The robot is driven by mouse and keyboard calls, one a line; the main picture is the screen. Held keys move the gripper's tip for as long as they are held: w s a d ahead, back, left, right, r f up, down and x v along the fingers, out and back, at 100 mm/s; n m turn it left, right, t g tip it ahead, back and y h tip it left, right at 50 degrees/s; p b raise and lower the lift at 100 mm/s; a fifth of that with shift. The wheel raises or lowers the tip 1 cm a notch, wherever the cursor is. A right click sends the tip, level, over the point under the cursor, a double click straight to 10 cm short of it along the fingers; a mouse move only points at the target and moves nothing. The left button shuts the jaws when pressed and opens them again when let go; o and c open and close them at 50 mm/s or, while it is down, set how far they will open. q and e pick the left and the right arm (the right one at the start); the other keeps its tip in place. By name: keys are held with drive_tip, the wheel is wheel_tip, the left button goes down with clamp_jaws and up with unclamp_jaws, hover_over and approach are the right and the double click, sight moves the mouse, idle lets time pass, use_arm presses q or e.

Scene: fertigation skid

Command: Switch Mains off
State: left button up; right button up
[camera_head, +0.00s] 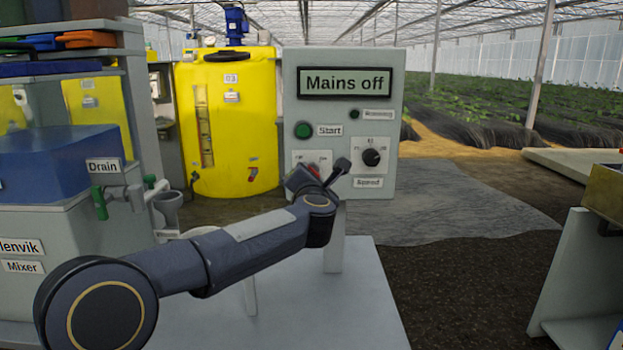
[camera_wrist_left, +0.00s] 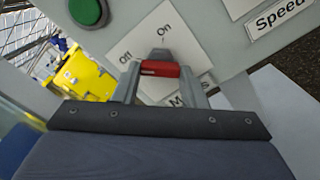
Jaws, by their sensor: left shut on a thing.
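The grey control panel (camera_head: 345,120) stands ahead of me, and its display (camera_head: 344,82) reads "Mains off". The red mains switch handle (camera_head: 314,171) sits low on the panel's left side, mostly covered by my left gripper (camera_head: 311,176). In the left wrist view, my left gripper (camera_wrist_left: 160,80) has its two fingers closed on the red handle (camera_wrist_left: 160,69). "Off" and "On" labels show above the handle on a white plate (camera_wrist_left: 170,42). The label below is partly hidden. My right gripper is not in view.
A green Start button (camera_head: 304,130) and a black Speed knob (camera_head: 371,157) are near the switch. A yellow tank (camera_head: 232,120) stands behind left. The mixer with a blue box (camera_head: 60,155) is at left. Open floor (camera_head: 470,270) lies right.

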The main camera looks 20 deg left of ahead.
use_arm(q)
drive_tip(key=shift+f, duration=0.1)
drive_tip(key=o, duration=1)
drive_tip(key=shift+s, duration=0.1)
drive_tip(key=v, duration=0.7)
drive_tip(key=shift+s+p, duration=0.3)
drive_tip(key=shift+d, duration=0.15)
